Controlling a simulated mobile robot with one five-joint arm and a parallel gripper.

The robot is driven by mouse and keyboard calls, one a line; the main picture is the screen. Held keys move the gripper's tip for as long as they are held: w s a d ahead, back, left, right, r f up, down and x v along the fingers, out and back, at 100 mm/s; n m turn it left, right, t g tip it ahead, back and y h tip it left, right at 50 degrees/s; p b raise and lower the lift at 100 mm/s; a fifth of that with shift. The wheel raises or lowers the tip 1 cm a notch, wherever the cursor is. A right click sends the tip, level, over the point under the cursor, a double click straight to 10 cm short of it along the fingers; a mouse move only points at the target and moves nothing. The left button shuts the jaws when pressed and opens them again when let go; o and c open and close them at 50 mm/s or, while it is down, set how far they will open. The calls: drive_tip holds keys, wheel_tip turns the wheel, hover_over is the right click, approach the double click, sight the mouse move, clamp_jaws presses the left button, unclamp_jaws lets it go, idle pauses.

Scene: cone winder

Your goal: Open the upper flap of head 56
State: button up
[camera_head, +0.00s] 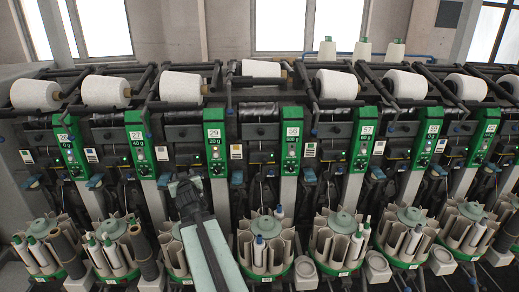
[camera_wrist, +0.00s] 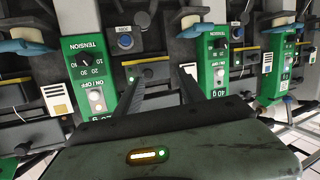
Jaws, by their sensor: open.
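Head 56 has a green panel (camera_head: 292,143), right of centre in the head view; its small label seems to read 56, with 500 g below. A dark housing (camera_head: 262,131) lies beside the panel on its left; I cannot tell the upper flap's edges. My gripper (camera_wrist: 160,77) is open and empty in the wrist view, its two dark fingers spread. It points at the machine front between a 20 g panel (camera_wrist: 98,75) and a 40 g panel (camera_wrist: 213,70), which appear upside down. In the head view it is left of head 56, and its fingertips are indistinct.
White yarn packages (camera_head: 181,87) lie along the top of the row. Round bobbin magazines (camera_head: 266,243) stand in front, below the panels. My arm crosses in front of the magazines left of head 56. Blue levers (camera_head: 238,178) stick out between heads.

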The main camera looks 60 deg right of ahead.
drive_tip(key=s+d+r+m+h+b, duration=0.25)
drive_tip(key=s+d+h, duration=0.25)
drive_tip(key=s+d, duration=0.85)
drive_tip(key=n+t+h+b, duration=0.1)
drive_tip(key=t+h+b, duration=0.1)
drive_tip(key=h, duration=0.1)
approach(262, 133)
drive_tip(key=p+x, duration=0.2)
drive_tip(key=x, duration=0.6)
drive_tip(key=shift+w+d, duration=0.1)
drive_tip(key=shift+w, duration=0.05)
drive_tip(key=shift+c, duration=0.4)
clamp_jaws()
